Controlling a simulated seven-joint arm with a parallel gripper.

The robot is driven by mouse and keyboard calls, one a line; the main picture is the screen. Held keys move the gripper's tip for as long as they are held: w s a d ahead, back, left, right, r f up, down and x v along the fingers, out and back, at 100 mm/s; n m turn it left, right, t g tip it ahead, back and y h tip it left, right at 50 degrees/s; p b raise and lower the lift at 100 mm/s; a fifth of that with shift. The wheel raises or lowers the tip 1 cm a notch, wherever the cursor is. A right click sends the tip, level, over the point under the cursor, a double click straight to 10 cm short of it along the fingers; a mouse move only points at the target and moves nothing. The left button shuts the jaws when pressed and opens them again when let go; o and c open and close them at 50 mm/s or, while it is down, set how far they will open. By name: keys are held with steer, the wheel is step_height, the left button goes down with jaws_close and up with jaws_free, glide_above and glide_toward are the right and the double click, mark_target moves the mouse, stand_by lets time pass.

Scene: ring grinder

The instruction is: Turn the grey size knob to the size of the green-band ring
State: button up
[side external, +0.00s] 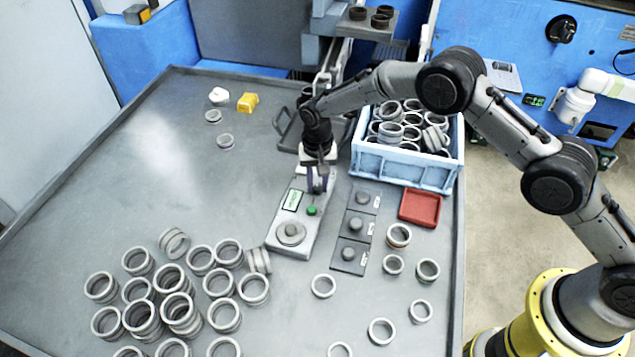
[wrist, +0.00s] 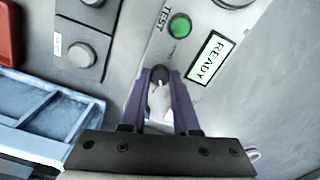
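My gripper (side external: 318,187) points down at the far end of the light grey control box (side external: 300,248). The size marks around this knob cannot be read. The box's display (wrist: 210,57) reads READY, next to a green TEST button (wrist: 180,26). A larger round knob (side external: 290,233) sits at the near end. I cannot make out a green band on any ring.
A dark panel (side external: 345,262) with several round knobs lies right of the box. Many loose rings (side external: 175,307) cover the table's near left. The table's far left is mostly clear.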

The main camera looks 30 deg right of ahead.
jaws_close()
steer(key=shift+n, duration=0.4)
steer(key=n, duration=0.4)
steer(key=shift+n, duration=0.4)
steer(key=n, duration=0.6)
steer(key=shift+r, duration=0.1)
steer(key=o, duration=0.6)
jaws_free()
